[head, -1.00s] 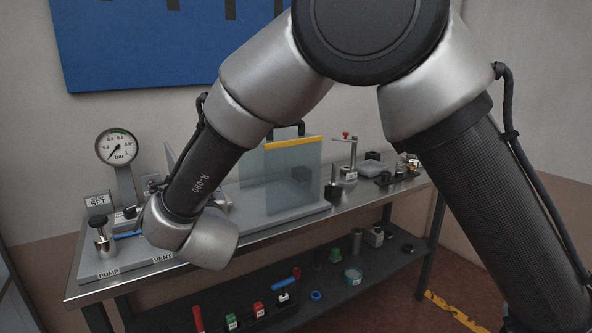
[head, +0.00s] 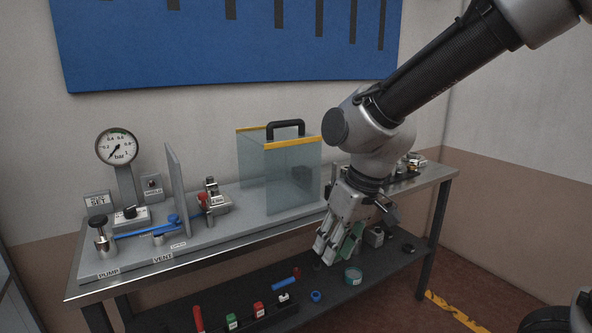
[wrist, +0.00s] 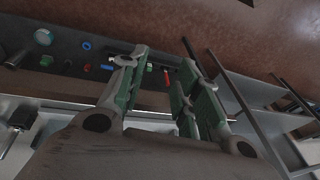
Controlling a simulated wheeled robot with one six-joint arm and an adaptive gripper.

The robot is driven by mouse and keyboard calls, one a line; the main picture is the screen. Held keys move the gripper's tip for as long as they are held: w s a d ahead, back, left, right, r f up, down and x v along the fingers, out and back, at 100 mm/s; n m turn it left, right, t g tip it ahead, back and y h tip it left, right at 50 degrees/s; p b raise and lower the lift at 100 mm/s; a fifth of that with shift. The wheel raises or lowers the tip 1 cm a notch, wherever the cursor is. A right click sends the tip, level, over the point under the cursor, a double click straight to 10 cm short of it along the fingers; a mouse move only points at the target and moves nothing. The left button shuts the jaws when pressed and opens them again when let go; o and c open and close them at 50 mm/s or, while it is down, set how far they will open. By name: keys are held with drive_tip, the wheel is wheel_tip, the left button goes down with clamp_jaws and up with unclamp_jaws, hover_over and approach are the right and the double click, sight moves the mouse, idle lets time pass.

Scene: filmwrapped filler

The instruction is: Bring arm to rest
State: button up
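My gripper (head: 338,243) hangs at the right front of the bench in the head view, fingers pointing down and in front of the bench's front edge. In the wrist view my gripper (wrist: 168,85) has its green-padded fingers spread apart, with nothing between them. My arm reaches in from the upper right of the head view. No object is held.
The metal bench (head: 250,240) carries a gauge (head: 117,147), blue-handled valves, a red-topped fitting and a clear guard box (head: 290,172) with a black handle. The lower shelf (head: 370,275) holds several small parts.

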drive_tip(key=s+d+r+m+t+h, duration=0.1)
drive_tip(key=s+d+r+m, duration=0.1)
drive_tip(key=d, duration=0.7)
drive_tip(key=s+d+r+m+t+h, duration=0.1)
drive_tip(key=s+d+r, duration=0.3)
drive_tip(key=d, duration=0.6)
drive_tip(key=s+d+r+m+t+h, duration=0.1)
drive_tip(key=s+d+r+m, duration=0.2)
drive_tip(key=d, duration=0.6)
drive_tip(key=shift+s+d+m, duration=0.3)
drive_tip(key=shift+d+m, duration=0.1)
drive_tip(key=shift+c, duration=0.2)
